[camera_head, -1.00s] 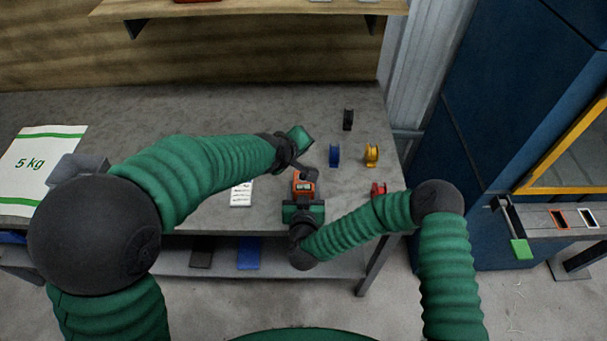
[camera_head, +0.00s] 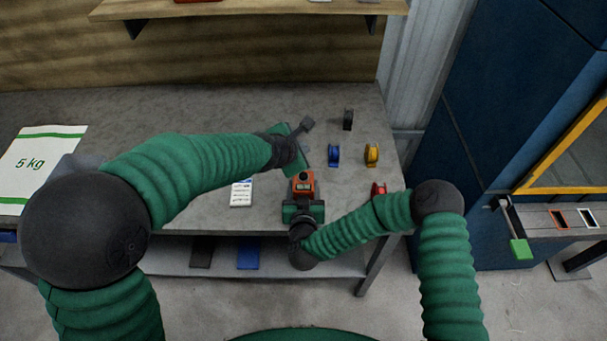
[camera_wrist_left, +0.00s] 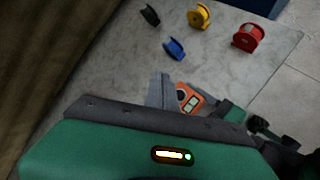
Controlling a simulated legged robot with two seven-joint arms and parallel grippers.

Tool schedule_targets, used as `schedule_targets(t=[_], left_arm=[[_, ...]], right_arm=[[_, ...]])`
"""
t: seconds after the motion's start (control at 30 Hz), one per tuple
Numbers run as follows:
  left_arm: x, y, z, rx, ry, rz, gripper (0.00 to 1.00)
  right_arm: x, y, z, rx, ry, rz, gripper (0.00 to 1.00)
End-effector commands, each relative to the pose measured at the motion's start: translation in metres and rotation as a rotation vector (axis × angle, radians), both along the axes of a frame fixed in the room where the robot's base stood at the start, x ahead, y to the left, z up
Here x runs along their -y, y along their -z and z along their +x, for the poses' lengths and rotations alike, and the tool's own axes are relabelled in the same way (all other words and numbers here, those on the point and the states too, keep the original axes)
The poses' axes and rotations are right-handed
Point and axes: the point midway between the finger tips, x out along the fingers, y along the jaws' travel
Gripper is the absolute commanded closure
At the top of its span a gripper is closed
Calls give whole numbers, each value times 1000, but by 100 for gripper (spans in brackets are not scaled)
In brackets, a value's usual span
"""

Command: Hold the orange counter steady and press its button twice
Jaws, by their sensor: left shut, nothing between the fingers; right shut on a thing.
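The orange counter (camera_head: 303,186) sits near the front edge of the grey workbench, with a small display on its top. It also shows in the left wrist view (camera_wrist_left: 188,99), partly hidden by my left fingers. My right gripper (camera_head: 303,204) is shut on the counter from the front side. In the left wrist view my left fingers (camera_wrist_left: 160,90) stand beside the counter. I cannot make out the counter's button clearly.
Blue (camera_head: 334,155), yellow (camera_head: 371,154), black (camera_head: 348,119) and red (camera_head: 378,189) spools stand right of the counter. A white printed card (camera_head: 241,193) lies to its left. A 5 kg sack (camera_head: 40,165) lies at the far left. The bench's middle back is clear.

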Motion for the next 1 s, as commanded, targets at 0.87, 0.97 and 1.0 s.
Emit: schedule_targets(t=[0.87, 0.97, 1.0], left_arm=[[0, 77, -1, -1, 1, 0, 100], [0, 77, 0, -1, 1, 0, 100], [0, 77, 0, -1, 1, 0, 100]], right_arm=[[0, 0, 0, 1, 0, 0, 93], [0, 0, 0, 1, 0, 0, 93], [0, 0, 0, 1, 0, 0, 93]])
